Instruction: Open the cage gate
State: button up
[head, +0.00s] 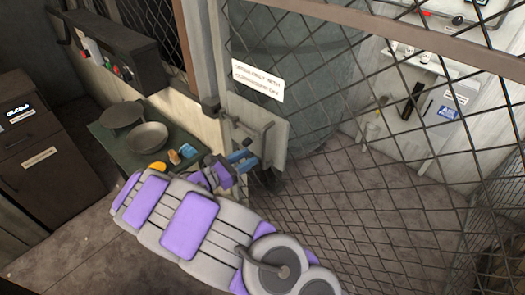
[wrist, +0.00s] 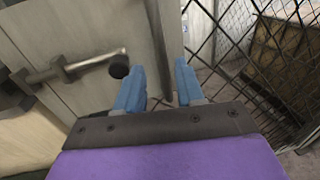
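The cage gate (head: 345,95) is a dark diamond mesh in a metal frame and fills the right of the head view. A pale lock plate (head: 283,141) with a lever handle (head: 267,131) sits at its left side, below a white sign. In the wrist view the lever handle (wrist: 92,64), with a dark round knob end, stands out from the plate left of my fingers. My gripper (head: 243,158) has blue fingers and is beside the plate. In the wrist view my gripper (wrist: 159,88) is open, with nothing seen between the fingers. I cannot tell whether the gate is latched.
A green table (head: 118,146) with a pan (head: 122,114), a bowl (head: 147,137) and small items stands left of my arm. A dark cabinet (head: 32,150) is at far left. Behind the mesh, a white wall panel (head: 432,120) holds tools. Brown floor shows beyond the mesh.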

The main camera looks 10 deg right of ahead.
jog(key=b, duration=0.1)
send_over(263, 166)
jog(key=shift+w+d, duration=0.15)
jog(key=shift+w, duration=0.25)
jog(key=shift+c, duration=0.2)
grip_shut()
